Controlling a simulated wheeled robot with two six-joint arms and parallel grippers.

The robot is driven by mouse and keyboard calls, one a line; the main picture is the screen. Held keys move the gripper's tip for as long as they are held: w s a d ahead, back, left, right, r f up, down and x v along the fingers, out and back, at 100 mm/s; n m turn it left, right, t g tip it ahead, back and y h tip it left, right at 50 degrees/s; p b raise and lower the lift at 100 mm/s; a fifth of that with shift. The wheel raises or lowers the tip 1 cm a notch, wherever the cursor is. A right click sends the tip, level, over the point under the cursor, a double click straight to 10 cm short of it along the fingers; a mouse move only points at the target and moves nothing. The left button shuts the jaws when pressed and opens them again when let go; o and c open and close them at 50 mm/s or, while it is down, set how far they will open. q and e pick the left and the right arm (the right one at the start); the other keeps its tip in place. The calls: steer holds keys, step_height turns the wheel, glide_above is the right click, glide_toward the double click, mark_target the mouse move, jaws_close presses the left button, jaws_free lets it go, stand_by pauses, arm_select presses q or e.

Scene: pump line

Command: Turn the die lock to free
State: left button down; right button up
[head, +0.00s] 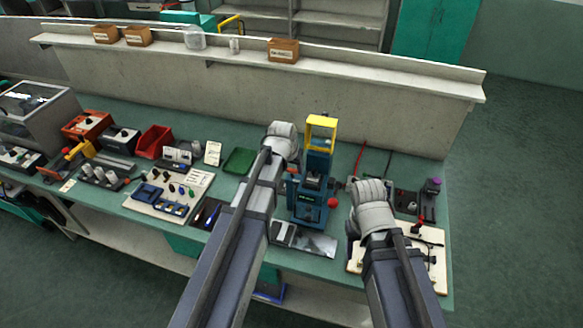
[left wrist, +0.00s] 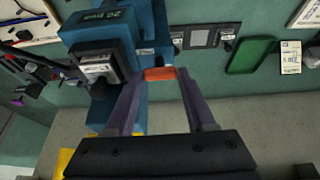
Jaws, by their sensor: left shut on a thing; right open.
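A blue press (head: 309,205) with a yellow guard (head: 322,122) on top stands on the bench. In the left wrist view its blue body (left wrist: 150,30) is close by. An orange-red piece beside it (left wrist: 160,74), which looks like the die lock, sits between the fingertips of my left gripper (left wrist: 162,76). The left gripper is shut on it. In the head view my left arm reaches to the press's left side and its fingertips are hidden. My right gripper (head: 353,186) is open, right of the press; its fingers are mostly hidden by the wrist.
A red knob (head: 333,203) is on the press's right front. A green tray (head: 240,161) and a red bin (head: 154,141) lie to the left. A pale board (head: 360,262) with parts is under the right arm. A ledge (head: 370,82) runs behind the bench.

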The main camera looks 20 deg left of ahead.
arm_select(q)
steer(key=shift+c, duration=1.2)
jaws_free()
steer(key=shift+r, duration=0.1)
steer(key=p+v, duration=0.7)
steer(key=shift+r, duration=0.3)
steer(key=shift+s, duration=0.15)
